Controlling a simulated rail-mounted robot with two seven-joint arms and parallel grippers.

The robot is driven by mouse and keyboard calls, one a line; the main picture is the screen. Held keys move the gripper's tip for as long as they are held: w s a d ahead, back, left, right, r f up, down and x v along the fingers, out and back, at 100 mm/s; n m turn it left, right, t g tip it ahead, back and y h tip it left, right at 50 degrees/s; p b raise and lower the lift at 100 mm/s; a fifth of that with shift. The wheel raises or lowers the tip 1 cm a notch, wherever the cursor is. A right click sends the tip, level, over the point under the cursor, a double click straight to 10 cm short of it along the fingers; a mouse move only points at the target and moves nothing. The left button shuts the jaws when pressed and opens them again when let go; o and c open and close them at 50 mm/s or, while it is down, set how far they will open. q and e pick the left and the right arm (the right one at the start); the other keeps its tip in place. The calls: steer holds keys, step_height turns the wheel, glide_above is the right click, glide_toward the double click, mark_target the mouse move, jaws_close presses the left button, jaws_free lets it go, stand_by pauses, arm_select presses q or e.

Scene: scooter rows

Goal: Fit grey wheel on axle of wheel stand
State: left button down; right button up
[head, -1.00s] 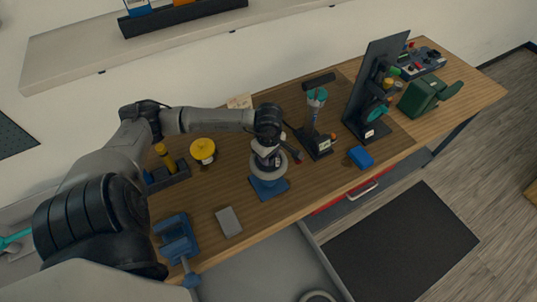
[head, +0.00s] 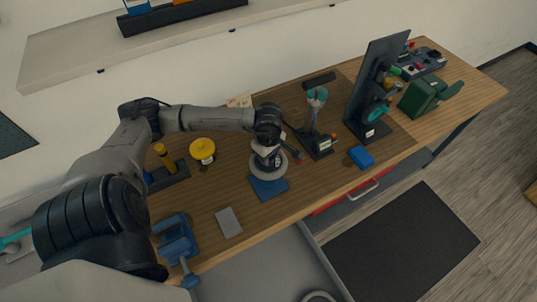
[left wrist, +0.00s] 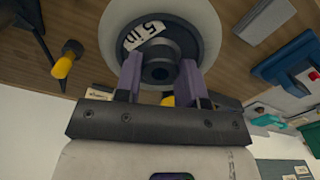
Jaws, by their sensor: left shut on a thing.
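The grey wheel (head: 272,167) is over the wheel stand, whose blue base (head: 268,189) rests on the wooden bench. My left gripper (head: 267,155) points down at it from above. In the left wrist view, the purple fingers of my left gripper (left wrist: 160,80) are shut on the hub of the pale grey wheel (left wrist: 205,25), which carries a white "5 in" label. The wheel hides the axle, so I cannot tell how far it sits on it. My right gripper is not in view.
A yellow round part (head: 203,150) and a dark tray with a yellow post (head: 166,158) stand left on the bench (head: 228,188). A blue vise (head: 177,238) and a grey block (head: 229,222) are in front. A black upright panel (head: 377,75) and blue box (head: 361,157) are right.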

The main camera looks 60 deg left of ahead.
arm_select(q)
steer(key=shift+f+b, duration=0.65)
steer(key=shift+f, duration=0.05)
steer(key=shift+f+b, duration=0.7)
steer(key=shift+f, duration=0.05)
steer(key=shift+f+b, duration=0.9)
steer(key=shift+f, duration=0.1)
steer(key=shift+f+b, duration=0.85)
steer(key=shift+f+b, duration=0.7)
steer(key=shift+f, duration=0.1)
steer(key=c, duration=0.9)
jaws_free()
steer(key=shift+o, duration=1.3)
